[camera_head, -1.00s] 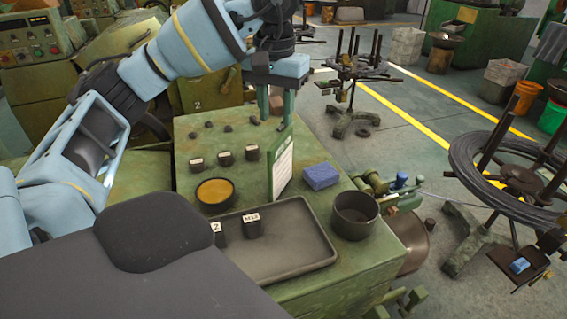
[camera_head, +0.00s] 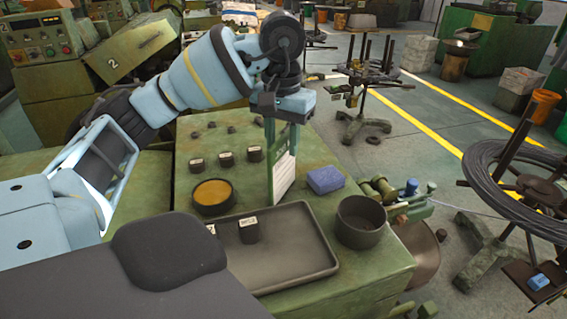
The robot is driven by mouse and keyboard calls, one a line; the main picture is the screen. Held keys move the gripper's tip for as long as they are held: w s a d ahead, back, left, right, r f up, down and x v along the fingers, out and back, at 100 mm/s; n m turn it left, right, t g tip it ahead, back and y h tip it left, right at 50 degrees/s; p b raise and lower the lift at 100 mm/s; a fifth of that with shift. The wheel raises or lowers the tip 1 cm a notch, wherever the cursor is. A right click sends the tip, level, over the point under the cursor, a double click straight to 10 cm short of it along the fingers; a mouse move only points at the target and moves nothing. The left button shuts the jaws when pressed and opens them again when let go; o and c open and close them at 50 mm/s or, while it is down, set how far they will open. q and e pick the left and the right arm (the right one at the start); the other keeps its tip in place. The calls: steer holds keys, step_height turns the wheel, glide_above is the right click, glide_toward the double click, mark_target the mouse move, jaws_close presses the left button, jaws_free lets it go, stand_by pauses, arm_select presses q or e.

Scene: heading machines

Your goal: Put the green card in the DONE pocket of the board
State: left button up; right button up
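A thin upright green panel (camera_head: 285,182) with a white printed sheet on its face stands on the green bench top (camera_head: 330,205). I cannot tell whether it is the green card or the board, and I cannot read DONE or make out a pocket. My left gripper (camera_head: 282,133) is at the panel's top edge. My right gripper is not in view.
On the bench are a blue block (camera_head: 325,179), a dark round pot (camera_head: 361,222), a bowl with amber contents (camera_head: 213,194), a grey tray (camera_head: 290,270) with labelled dark blocks, and several small pieces. A wire reel (camera_head: 515,180) stands at the right on the floor.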

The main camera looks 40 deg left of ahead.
arm_select(q)
jaws_close()
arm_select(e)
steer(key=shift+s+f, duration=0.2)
